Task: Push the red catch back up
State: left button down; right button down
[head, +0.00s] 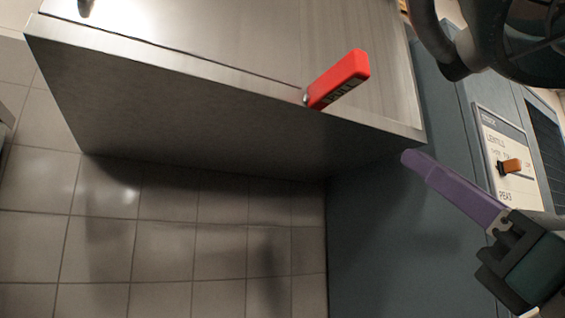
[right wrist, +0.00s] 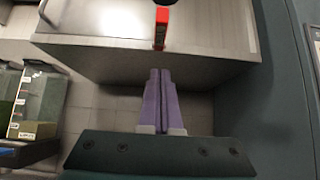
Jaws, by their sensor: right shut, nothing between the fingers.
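The red catch (head: 338,79) is a flat red handle with dark lettering on its edge. It is fixed at a pivot on the edge of a steel cabinet (head: 200,110) and slants up and to the right in the head view. It also shows at the top of the right wrist view (right wrist: 161,27). My right gripper (head: 408,157) has purple fingers, shut and empty. In the head view its tips are right of and below the catch, apart from it. In the right wrist view the fingers (right wrist: 160,74) point toward the catch with a gap between. My left gripper is not in view.
A blue-grey panel (head: 390,240) stands at the right, with a labelled plate (head: 490,140) carrying an orange-brown knob (head: 510,166). Bins with green contents (right wrist: 38,103) stand at the left in the right wrist view. Tiled floor (head: 160,250) lies open below the cabinet.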

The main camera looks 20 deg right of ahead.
jog(key=p, duration=0.7)
send_near(349, 88)
jog(key=w+r, duration=0.1)
jog(key=w, duration=0.3)
jog(key=shift+a+r+p, duration=0.2)
jog(key=shift+r+p, duration=0.9)
jog(key=shift+r, duration=0.5)
